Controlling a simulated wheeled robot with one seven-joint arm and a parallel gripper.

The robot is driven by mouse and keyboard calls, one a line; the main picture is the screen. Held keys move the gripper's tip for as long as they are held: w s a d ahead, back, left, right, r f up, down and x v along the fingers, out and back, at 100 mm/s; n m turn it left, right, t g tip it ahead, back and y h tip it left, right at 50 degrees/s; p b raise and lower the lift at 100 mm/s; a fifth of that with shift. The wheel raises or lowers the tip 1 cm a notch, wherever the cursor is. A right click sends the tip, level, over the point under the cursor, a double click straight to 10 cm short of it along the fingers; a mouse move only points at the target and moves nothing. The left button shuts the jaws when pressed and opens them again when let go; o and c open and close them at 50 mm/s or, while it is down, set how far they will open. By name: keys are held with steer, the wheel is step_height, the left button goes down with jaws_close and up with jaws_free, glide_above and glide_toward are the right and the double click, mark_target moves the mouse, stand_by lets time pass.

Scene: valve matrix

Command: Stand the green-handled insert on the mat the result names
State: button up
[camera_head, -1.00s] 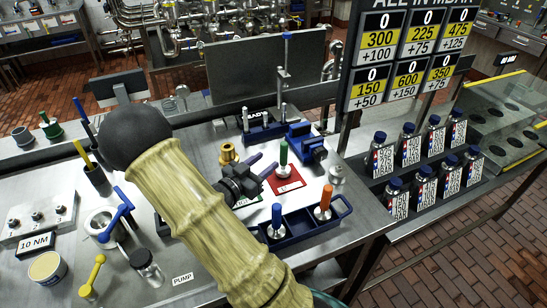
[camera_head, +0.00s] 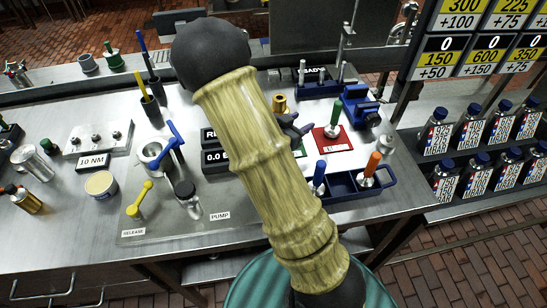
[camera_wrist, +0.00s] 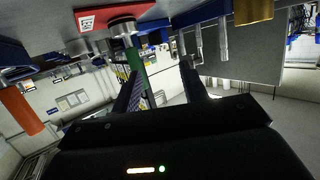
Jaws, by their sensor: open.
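The green-handled insert (camera_head: 335,118) stands upright on the red mat (camera_head: 322,141) in the head view. In the wrist view, which is upside down, its green handle (camera_wrist: 134,55) hangs near the left finger, below the red mat (camera_wrist: 98,18). My gripper (camera_head: 302,128) is mostly hidden behind my arm, just left of the insert. In the wrist view my gripper (camera_wrist: 161,70) has its fingers apart, with nothing clearly held between them. A strip of a green mat (camera_head: 300,150) shows beside my arm. The readout (camera_head: 215,158) is partly covered by my arm, so its result cannot be read.
A blue tray (camera_head: 343,193) holds a blue-handled insert (camera_head: 319,175) and an orange-handled insert (camera_head: 370,167) in front of the mats. A blue vise (camera_head: 359,105) stands behind to the right. A brass fitting (camera_head: 279,103) and a rack (camera_head: 315,88) stand behind.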

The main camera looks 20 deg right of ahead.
steer(key=a+n+y, duration=0.1)
steer(key=a+y, duration=0.1)
steer(key=w+a+f+n+t+y, duration=0.1)
steer(key=a+y, duration=0.1)
steer(key=w+a+n+t+y, duration=0.1)
steer(key=a+y, duration=0.2)
steer(key=shift+a+f+n, duration=0.1)
steer(key=shift+f+n, duration=0.05)
steer(key=shift+n, duration=0.15)
steer(key=a+n+y, duration=0.1)
steer(key=s+a+n+y, duration=0.1)
steer(key=a, duration=0.1)
steer(key=s+a+n+y, duration=0.1)
steer(key=a+y, duration=0.1)
steer(key=shift+a+r+g, duration=0.1)
steer(key=shift+r+g, duration=0.2)
steer(key=s+a+n+y, duration=0.1)
steer(key=s+a+r+n+g, duration=0.1)
steer(key=s, duration=0.1)
steer(key=s+a+n+y, duration=0.1)
steer(key=s, duration=0.1)
steer(key=shift+a+r+g+y, duration=0.15)
steer(key=shift+a+g+y, duration=0.15)
steer(key=shift+a, duration=0.1)
steer(key=s+r+n+g, duration=0.1)
steer(key=s+n+g, duration=0.2)
steer(key=s, duration=0.5)
steer(key=shift+s+a+r+n, duration=0.2)
steer(key=shift+s+a+n, duration=0.1)
steer(key=shift+n, duration=0.2)
